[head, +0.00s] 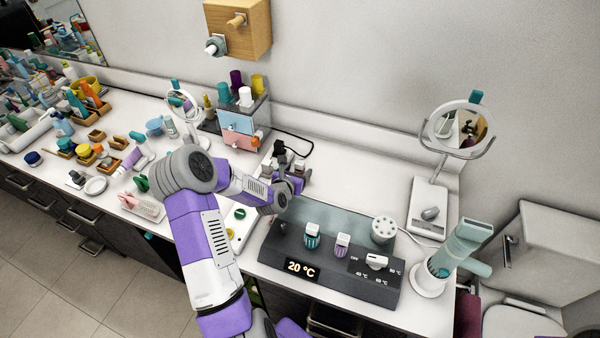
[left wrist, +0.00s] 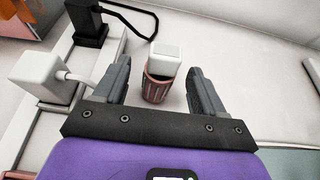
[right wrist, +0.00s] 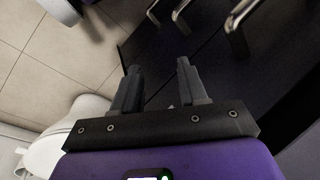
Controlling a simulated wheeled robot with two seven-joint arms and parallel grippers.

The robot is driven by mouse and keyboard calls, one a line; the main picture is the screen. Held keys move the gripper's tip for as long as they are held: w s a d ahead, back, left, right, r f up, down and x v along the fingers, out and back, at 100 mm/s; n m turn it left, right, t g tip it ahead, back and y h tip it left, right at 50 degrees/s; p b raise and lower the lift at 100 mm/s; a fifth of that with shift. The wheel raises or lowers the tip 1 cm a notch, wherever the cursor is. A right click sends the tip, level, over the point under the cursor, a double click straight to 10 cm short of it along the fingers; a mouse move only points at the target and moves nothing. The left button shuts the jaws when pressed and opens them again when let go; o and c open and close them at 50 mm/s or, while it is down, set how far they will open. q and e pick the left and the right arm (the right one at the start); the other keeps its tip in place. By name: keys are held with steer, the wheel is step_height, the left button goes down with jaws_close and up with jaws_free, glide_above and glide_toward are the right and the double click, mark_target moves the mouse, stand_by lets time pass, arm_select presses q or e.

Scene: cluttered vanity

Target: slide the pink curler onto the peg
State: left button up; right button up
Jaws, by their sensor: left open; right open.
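The pink curler (left wrist: 156,91), ribbed with a white square top, stands on the white counter in the left wrist view. My left gripper (head: 290,183) is open, its two fingers on either side of the curler with gaps visible. In the head view the gripper largely hides the curler. The dark heater base (head: 285,246) holds a teal curler (head: 312,237) and a purple curler (head: 342,244). An empty peg on it is not clear to me. My right gripper (right wrist: 160,75) is open and empty above the floor.
A white plug block (left wrist: 42,75) and black plug (left wrist: 88,25) stand left of the curler in the left wrist view. A hair dryer (head: 455,250) stands right of the base. A small drawer box (head: 238,130) is behind. Drawer handles (right wrist: 235,30) are near my right gripper.

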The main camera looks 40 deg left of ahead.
mark_target(302, 167)
arm_select(q)
steer(key=x, duration=0.4)
steer(key=shift+w+f, duration=0.2)
